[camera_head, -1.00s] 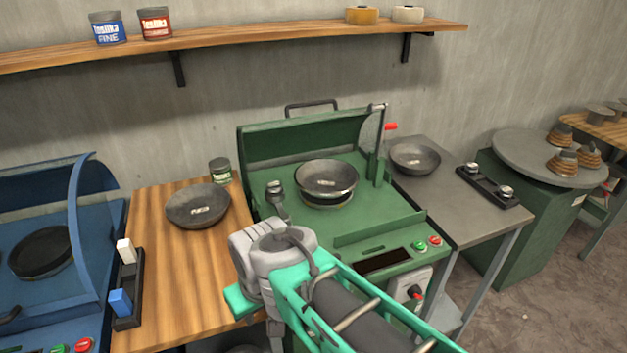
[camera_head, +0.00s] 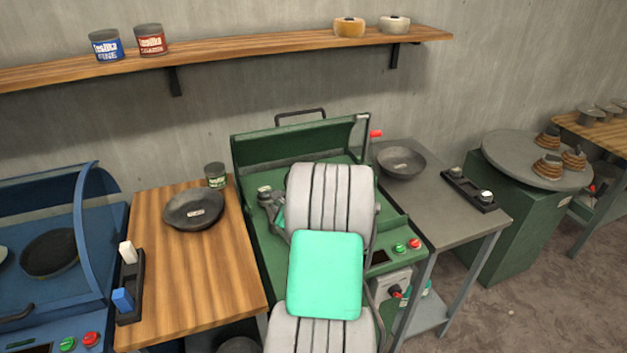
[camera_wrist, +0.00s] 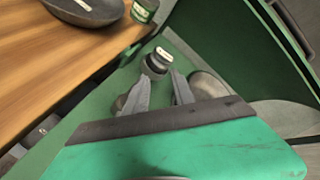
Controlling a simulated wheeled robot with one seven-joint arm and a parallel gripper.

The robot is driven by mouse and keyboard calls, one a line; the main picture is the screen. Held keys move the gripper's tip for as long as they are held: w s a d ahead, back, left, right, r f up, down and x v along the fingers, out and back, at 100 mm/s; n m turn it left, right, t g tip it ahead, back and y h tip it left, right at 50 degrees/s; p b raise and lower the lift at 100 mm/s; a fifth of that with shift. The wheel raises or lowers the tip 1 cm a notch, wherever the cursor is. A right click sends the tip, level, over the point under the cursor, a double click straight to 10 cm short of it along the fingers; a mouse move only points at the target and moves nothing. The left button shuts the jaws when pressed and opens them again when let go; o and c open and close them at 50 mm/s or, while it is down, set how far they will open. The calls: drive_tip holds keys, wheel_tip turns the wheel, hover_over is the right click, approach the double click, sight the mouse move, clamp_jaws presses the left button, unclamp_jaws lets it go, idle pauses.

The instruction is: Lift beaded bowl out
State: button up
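In the wrist view a round grey bowl (camera_wrist: 208,86) shows partly on the green machine, half hidden behind my right finger and the wrist housing. I cannot make out a bead on its rim. In the head view my arm covers this bowl. My gripper (camera_wrist: 158,76) shows two grey fingers apart, with nothing seen held between them. It is over the machine bed, left of the bowl in the wrist view. A dark knob-topped tool post (camera_wrist: 156,62) stands just beyond the fingertips; I cannot tell if they touch it. The green machine (camera_head: 290,140) has its hood raised.
A dark bowl (camera_head: 194,209) and a small jar (camera_head: 215,175) are on the wooden table (camera_head: 200,285) at left. Another bowl (camera_head: 401,162) and a black rack (camera_head: 469,190) are on the grey table at right. The blue machine (camera_head: 75,310) stands far left.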

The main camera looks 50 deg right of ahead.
drive_tip(key=s+d+m+h, duration=0.2)
drive_tip(key=s+d+m, duration=0.15)
drive_tip(key=d, duration=0.25)
drive_tip(key=shift+m, duration=0.45)
drive_tip(key=p+x, duration=0.1)
drive_tip(key=x, duration=0.3)
drive_tip(key=p+x, duration=0.1)
drive_tip(key=x, duration=0.3)
drive_tip(key=shift+a+f, duration=0.1)
drive_tip(key=shift+f, duration=0.15)
clamp_jaws()
drive_tip(key=shift+r, duration=0.1)
